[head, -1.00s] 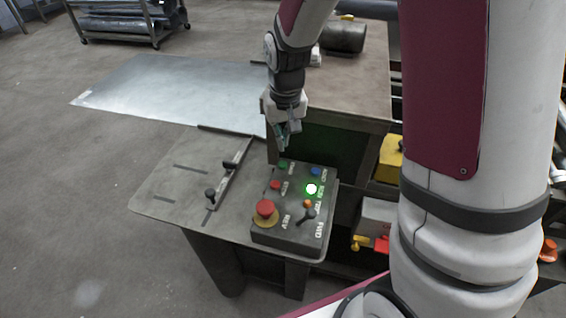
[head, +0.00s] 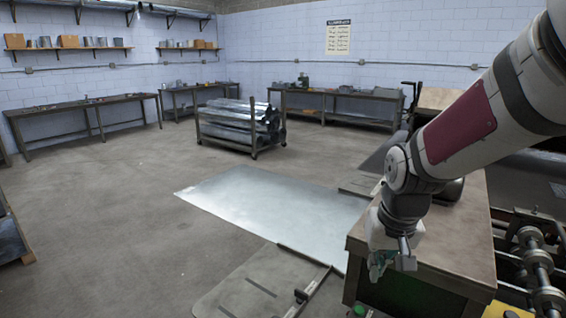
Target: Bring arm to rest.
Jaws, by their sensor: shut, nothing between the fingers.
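My arm comes in from the upper right of the head view and bends down at its wrist. My gripper (head: 380,266) points downward, shut and empty, at the left edge of the brown-topped bench (head: 455,235). It touches nothing that I can see. Most of the button box is below the picture; a green button (head: 359,310) shows at the bottom edge.
A flat metal sheet (head: 260,205) lies left of the bench. A cart of ducts (head: 240,125) stands behind it. Rollers of a machine (head: 540,265) are at the right. Workbenches line the walls, and the floor at left is open.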

